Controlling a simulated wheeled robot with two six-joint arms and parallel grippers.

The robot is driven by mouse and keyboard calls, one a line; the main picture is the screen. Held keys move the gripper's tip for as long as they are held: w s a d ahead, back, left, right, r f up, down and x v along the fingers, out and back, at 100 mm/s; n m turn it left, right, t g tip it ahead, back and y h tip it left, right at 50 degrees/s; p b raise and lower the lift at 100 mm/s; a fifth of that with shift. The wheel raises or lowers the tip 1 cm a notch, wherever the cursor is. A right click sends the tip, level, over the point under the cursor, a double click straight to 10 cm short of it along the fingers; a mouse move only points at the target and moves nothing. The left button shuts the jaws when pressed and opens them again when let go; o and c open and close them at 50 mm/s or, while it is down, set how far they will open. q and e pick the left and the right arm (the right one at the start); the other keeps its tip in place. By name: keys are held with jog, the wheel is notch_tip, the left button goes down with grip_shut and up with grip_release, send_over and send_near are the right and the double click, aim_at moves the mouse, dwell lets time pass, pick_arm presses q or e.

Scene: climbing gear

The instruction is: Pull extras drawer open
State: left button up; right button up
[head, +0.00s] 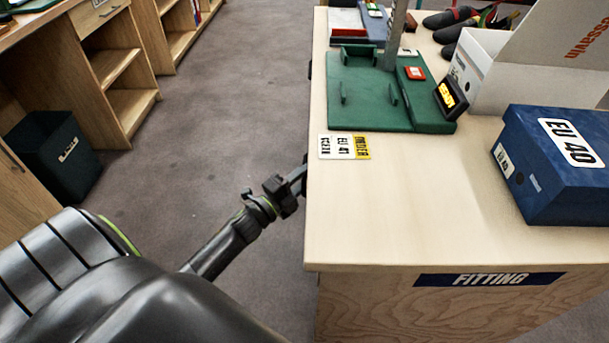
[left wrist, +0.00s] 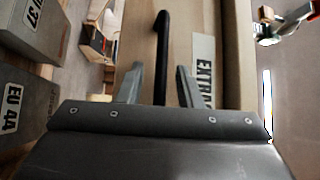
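The extras drawer (left wrist: 228,45) shows in the left wrist view as a light wood front with a white label reading "EXTRA", its end cut off. Its black bar handle (left wrist: 162,50) runs between the two fingers of my left gripper (left wrist: 158,82). The fingers are apart, with a visible gap on each side of the bar. In the head view my left gripper (head: 298,178) is at the left side of the fitting table (head: 400,220), its tips hidden by the tabletop edge. No drawer sticks out past that edge there. My right gripper is in neither view.
Grey floor lies open left of the table. A dark bin (head: 55,155) stands by wooden shelves.

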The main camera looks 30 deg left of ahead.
pick_arm(q)
jog(key=shift+w, duration=0.15)
jog(key=shift+c, duration=0.2)
grip_shut()
